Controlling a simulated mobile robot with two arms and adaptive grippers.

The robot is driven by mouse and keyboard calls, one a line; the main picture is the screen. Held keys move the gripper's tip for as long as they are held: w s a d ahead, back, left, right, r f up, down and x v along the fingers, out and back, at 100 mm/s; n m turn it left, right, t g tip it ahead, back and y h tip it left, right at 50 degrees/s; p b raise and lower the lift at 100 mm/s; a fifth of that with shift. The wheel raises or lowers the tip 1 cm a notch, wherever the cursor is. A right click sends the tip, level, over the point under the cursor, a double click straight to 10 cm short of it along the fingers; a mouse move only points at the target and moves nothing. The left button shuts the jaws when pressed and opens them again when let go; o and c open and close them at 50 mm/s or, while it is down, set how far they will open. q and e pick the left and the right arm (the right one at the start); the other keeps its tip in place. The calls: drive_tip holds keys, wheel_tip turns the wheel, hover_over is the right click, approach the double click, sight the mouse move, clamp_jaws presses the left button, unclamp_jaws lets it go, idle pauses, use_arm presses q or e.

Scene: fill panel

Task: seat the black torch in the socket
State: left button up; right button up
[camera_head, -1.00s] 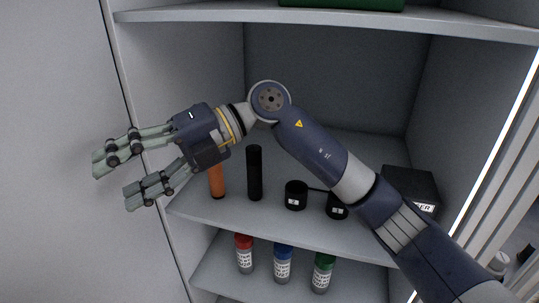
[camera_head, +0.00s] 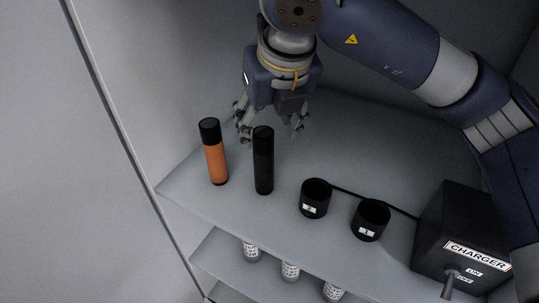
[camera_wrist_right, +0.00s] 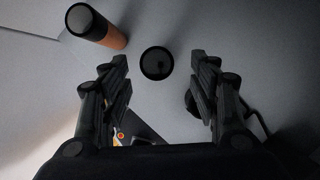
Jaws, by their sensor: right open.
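The black torch (camera_head: 263,162) stands upright on the shelf, right of an orange torch with a black cap (camera_head: 215,155). Two round black sockets stand to its right, one labelled 2 (camera_head: 314,200) and one labelled 1 (camera_head: 370,221). My right gripper (camera_head: 270,128) points down behind and above the black torch, open and empty. In the right wrist view, the black torch's round top (camera_wrist_right: 156,63) shows between and beyond the open fingers (camera_wrist_right: 160,85). The orange torch (camera_wrist_right: 98,27) is at upper left there. My left gripper is not in view.
A black charger box (camera_head: 462,240) with a switch stands at the right, cabled to the sockets. The shelf (camera_head: 190,184) has a front edge just before the torches. Labelled bottles (camera_head: 290,270) stand on a lower shelf. The shelf's left end is bare.

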sight(265, 135)
drive_tip(key=x, duration=0.3)
drive_tip(key=shift+a+f+p, duration=0.15)
drive_tip(key=shift+f+p, duration=0.2)
drive_tip(key=shift+f, duration=0.05)
drive_tip(key=shift+w+f, duration=0.25)
drive_tip(key=shift+f, duration=0.35)
drive_tip(key=p+x, duration=0.2)
drive_tip(key=x, duration=0.2)
drive_tip(key=shift+a+f, duration=0.1)
drive_tip(key=shift+f, duration=0.1)
drive_tip(key=shift+w+f, duration=0.15)
drive_tip(key=shift+f, duration=0.2)
drive_tip(key=shift+c, duration=0.8)
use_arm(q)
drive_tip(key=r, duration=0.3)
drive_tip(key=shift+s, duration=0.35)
use_arm(e)
drive_tip(key=shift+r, duration=0.1)
clamp_jaws()
